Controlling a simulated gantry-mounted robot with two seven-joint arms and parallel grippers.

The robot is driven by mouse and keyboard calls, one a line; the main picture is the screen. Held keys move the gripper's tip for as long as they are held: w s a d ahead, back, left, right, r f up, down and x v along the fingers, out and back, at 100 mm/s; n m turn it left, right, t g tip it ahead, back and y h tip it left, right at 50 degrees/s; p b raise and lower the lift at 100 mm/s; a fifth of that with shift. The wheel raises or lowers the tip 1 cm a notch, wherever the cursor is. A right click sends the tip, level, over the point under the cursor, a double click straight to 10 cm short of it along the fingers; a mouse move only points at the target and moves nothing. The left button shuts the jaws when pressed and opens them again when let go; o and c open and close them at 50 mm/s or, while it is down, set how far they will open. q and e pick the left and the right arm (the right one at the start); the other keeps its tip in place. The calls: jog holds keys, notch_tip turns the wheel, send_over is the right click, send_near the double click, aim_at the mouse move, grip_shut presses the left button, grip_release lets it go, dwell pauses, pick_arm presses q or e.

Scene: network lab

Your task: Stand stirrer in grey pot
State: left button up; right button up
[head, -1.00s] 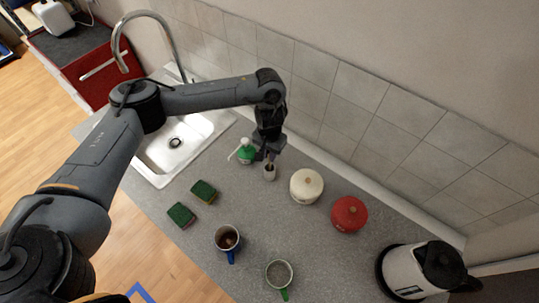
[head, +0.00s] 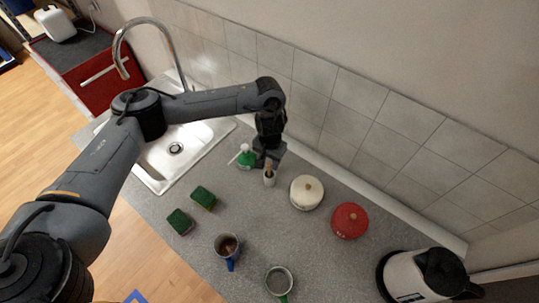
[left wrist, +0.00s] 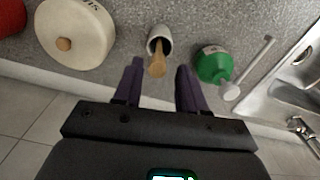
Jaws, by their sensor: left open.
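The small grey pot (head: 269,180) stands on the counter near the wall. It also shows in the left wrist view (left wrist: 161,36). The wooden stirrer (left wrist: 157,66) stands in the pot, leaning, with its upper end sticking out of the mouth; its lower part is hidden inside. In the head view the stirrer (head: 268,168) shows just above the pot. My left gripper (left wrist: 160,66) is open, with one finger on each side of the stirrer's upper end and visible gaps between. In the head view the left gripper (head: 267,160) is just behind the pot.
A green bottle with a white spout (head: 246,156) stands close left of the pot. A white lidded jar (head: 307,192) and a red one (head: 349,220) stand to the right. Two sponges (head: 180,221), two mugs (head: 227,245) and a kettle (head: 425,275) are farther off.

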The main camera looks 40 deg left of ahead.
pick_arm(q)
notch_tip(320, 180, up, 12)
jog(key=p, duration=0.4)
jog(key=s+d+f+m+t+h, duration=0.15)
jog(key=d+f+m, duration=0.25)
jog(key=d, duration=0.6)
jog(key=s+d+f+m+t+h, duration=0.15)
jog(key=d+f+m, duration=0.25)
jog(key=d, duration=0.7)
jog(key=s+d+r+m+t+h, duration=0.1)
jog(key=s+d+r+t+h, duration=0.15)
jog(key=d, duration=0.55)
jog(key=s+d+r+m+t+h, duration=0.1)
jog(key=s+d+r+h, duration=0.2)
jog(key=d, duration=0.5)
jog(key=s+a+f+n+g+y, duration=0.1)
jog(key=s+a+f+y, duration=0.1)
jog(key=s+a, duration=0.3)
jog(key=s+a+f+n+g+y, duration=0.1)
jog(key=s+a, duration=0.4)
jog(key=a, duration=0.8)
jog(key=s+a+f+n+g+y, duration=0.1)
jog(key=s+a+f+n+y, duration=0.2)
jog(key=a, duration=0.5)
jog(key=shift+s+a+f+y, duration=0.4)
jog(key=shift+s+f+y, duration=0.1)
jog(key=shift+s+y, duration=0.6)
